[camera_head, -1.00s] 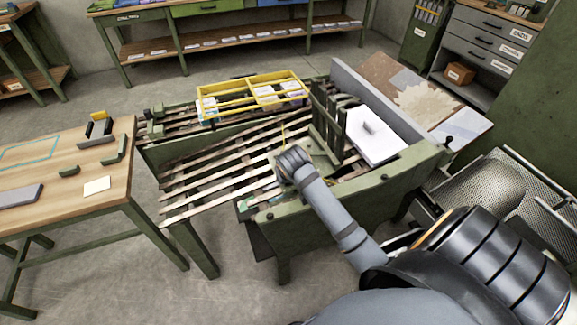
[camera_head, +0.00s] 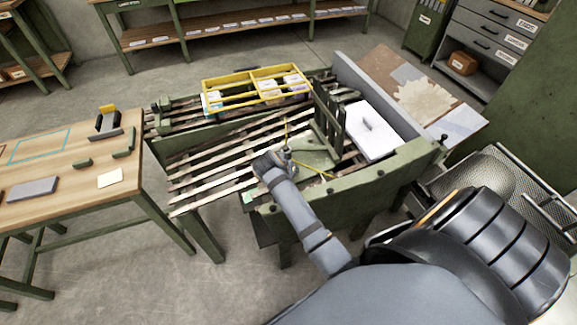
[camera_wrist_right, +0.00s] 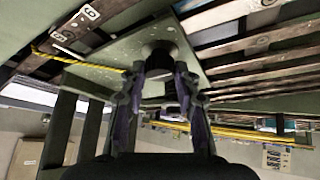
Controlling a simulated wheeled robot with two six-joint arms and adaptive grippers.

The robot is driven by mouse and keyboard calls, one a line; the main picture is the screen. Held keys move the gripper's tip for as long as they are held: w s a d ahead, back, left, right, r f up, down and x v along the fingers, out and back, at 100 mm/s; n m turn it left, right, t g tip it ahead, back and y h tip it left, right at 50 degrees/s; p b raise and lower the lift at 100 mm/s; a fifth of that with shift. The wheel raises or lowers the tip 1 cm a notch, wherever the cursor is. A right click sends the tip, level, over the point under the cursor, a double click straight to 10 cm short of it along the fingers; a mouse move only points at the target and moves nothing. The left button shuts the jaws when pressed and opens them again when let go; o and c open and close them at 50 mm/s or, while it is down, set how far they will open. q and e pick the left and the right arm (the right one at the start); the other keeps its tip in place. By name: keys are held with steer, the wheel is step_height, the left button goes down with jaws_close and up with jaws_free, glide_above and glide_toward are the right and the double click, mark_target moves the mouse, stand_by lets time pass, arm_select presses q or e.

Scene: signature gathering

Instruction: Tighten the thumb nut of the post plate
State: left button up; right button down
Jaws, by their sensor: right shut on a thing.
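The post plate (camera_head: 315,158) is a flat green plate on the slatted bed, with an upright slatted post panel (camera_head: 328,118) beside it. In the right wrist view, the plate's green face (camera_wrist_right: 112,52) fills the upper middle. A dark round knob, apparently the thumb nut (camera_wrist_right: 160,56), sits against that face. My right gripper (camera_wrist_right: 165,82) has its two fingers on either side of the knob, shut on it; the exact contact is dark. In the head view, my right gripper (camera_head: 286,156) is at the plate's left edge, its fingers mostly hidden by the wrist. My left gripper is not in view.
A yellow divided tray (camera_head: 255,89) stands at the far end of the bed. A white sheet (camera_head: 372,132) lies right of the post panel. A yellow cord (camera_head: 314,168) crosses the plate. A wooden table (camera_head: 75,165) stands left, with bare floor in front.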

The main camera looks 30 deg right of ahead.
stand_by(0.3)
steer(key=c, duration=1)
jaws_free()
steer(key=shift+r, duration=0.25)
step_height(320, 180, up, 10)
steer(key=shift+f, duration=0.2)
steer(key=shift+f, duration=0.1)
